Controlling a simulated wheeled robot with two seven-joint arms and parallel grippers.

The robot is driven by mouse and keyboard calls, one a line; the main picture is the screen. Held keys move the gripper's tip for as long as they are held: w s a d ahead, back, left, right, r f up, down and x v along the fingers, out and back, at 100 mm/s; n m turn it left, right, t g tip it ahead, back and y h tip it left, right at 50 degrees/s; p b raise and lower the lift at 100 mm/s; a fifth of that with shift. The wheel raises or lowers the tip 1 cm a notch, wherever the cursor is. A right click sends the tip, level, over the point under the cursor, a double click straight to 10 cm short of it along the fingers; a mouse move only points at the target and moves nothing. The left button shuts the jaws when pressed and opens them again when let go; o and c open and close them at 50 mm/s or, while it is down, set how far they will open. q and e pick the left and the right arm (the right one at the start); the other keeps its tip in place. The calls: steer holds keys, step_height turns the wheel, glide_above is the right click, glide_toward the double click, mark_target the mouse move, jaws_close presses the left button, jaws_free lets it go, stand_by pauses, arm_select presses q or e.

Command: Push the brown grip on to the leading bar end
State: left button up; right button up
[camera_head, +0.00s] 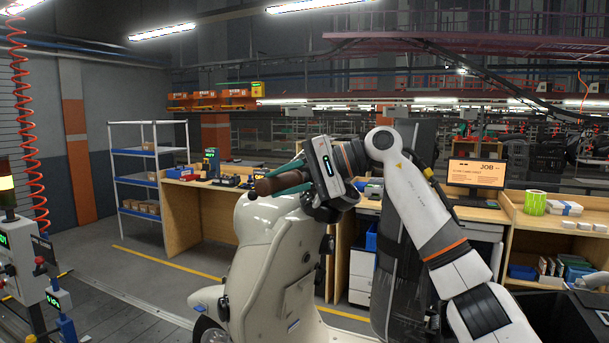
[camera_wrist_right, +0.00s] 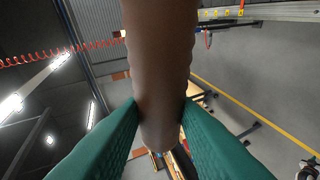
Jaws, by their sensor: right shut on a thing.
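The brown grip (camera_head: 268,185) is held at the top of the cream scooter (camera_head: 262,235) in the head view. My right gripper (camera_head: 284,180) has its green fingers shut on it from the right, above the scooter's front. In the right wrist view the ribbed brown grip (camera_wrist_right: 160,60) runs from the top edge down between the two green fingers, which press on both its sides. The leading bar end is not clearly visible, so I cannot tell whether the grip is touching it or around it. My left gripper is not in view.
A wooden workbench (camera_head: 200,215) with small boxes and a blue-shelved rack (camera_head: 150,172) stand behind, left of the scooter. A JOB monitor (camera_head: 476,175) stands on the right-hand bench. A control post (camera_head: 22,265) is at the left edge. Floor between post and scooter looks clear.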

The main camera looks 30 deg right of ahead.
mark_target(291, 179)
steer(key=shift+w+d+p, duration=0.3)
steer(key=shift+d+p, duration=0.05)
steer(key=shift+d, duration=0.15)
steer(key=shift+w+d, duration=0.1)
steer(key=shift+w+d+p, duration=0.5)
steer(key=shift+d+p, duration=0.3)
steer(key=shift+p, duration=0.2)
steer(key=shift+w+d, duration=0.1)
steer(key=shift+d, duration=0.05)
steer(key=o, duration=1)
steer(key=shift+c, duration=0.2)
